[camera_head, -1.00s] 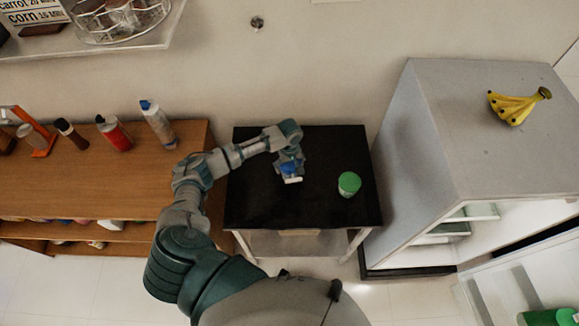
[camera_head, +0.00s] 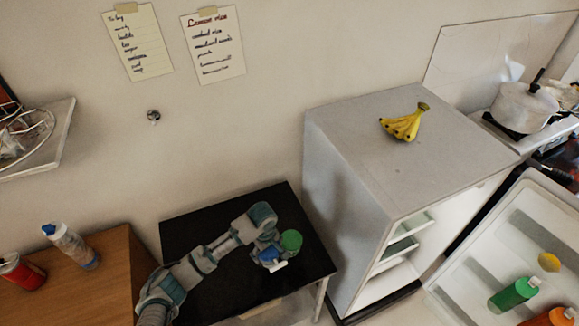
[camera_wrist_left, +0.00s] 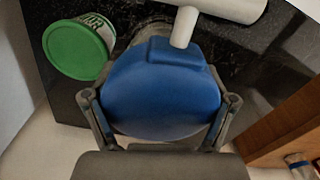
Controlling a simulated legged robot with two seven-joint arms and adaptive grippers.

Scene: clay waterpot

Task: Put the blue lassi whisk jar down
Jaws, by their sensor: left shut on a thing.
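The blue lassi whisk jar (camera_head: 268,256) is at the black tabletop, with its white handle pointing sideways. In the left wrist view its blue lid (camera_wrist_left: 160,95) fills the middle, with the white crank above it. My left gripper (camera_head: 264,250) is shut on the jar, one finger on each side of the lid. The arm and gripper hide much of the jar in the head view, so I cannot tell whether its base touches the table. My right gripper is out of view.
A green-lidded tub (camera_head: 291,240) stands close beside the jar, also in the left wrist view (camera_wrist_left: 76,50). The black table (camera_head: 190,232) has bare surface around the arm. The grey fridge (camera_head: 355,130), bananas on top, stands to the right; a wooden cabinet (camera_head: 105,275) stands left.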

